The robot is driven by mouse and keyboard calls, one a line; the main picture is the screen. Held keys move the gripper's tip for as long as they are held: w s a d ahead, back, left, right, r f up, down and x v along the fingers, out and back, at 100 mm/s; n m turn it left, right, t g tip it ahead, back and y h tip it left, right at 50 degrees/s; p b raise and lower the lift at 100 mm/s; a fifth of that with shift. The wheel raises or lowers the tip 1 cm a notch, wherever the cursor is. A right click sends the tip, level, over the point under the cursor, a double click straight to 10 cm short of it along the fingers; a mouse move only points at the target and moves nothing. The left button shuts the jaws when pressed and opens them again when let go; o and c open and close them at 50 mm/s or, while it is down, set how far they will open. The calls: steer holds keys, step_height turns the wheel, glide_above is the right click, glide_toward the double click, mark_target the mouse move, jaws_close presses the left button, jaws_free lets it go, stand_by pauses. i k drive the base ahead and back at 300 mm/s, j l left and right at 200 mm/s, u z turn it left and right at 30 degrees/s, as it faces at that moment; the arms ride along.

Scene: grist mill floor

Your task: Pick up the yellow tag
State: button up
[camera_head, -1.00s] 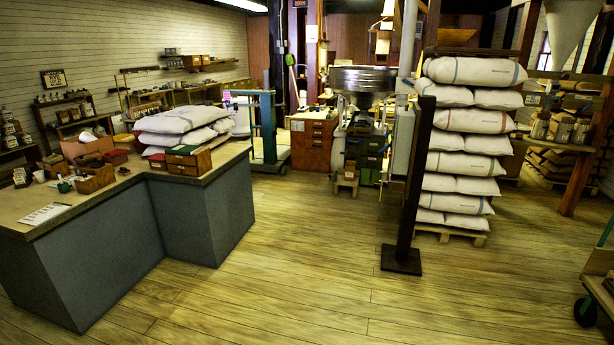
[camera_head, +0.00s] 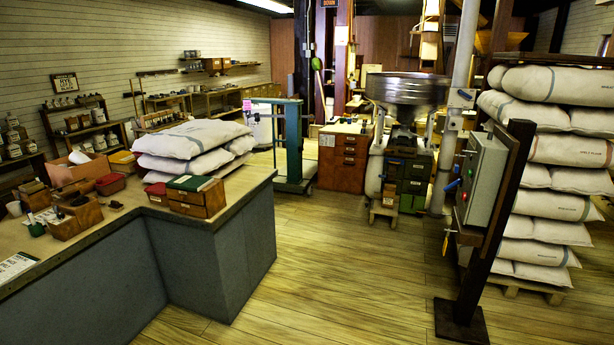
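A small yellow tag-like piece (camera_head: 445,243) shows at the left of a dark post, just below a grey electrical box (camera_head: 487,180). It appears to hang from or beside a small wooden ledge (camera_head: 464,233) on the post. It is too small to make out how it is attached. My gripper is not in view.
The dark post stands on a flat square foot (camera_head: 460,322) at the right. Stacked white sacks on a pallet (camera_head: 530,288) are behind it. A counter (camera_head: 130,226) with sacks and wooden boxes fills the left. Open plank floor (camera_head: 340,270) lies between.

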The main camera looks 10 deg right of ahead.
mark_target(445, 244)
steer(key=i+z, duration=0.1)
steer(key=i, duration=0.85)
steer(key=i+j, duration=0.2)
steer(key=i, duration=0.8)
steer(key=i+j+z, duration=0.1)
steer(key=i+z, duration=0.3)
steer(key=i+j+z, duration=0.35)
steer(key=i, duration=0.2)
steer(key=i+j+z, duration=0.75)
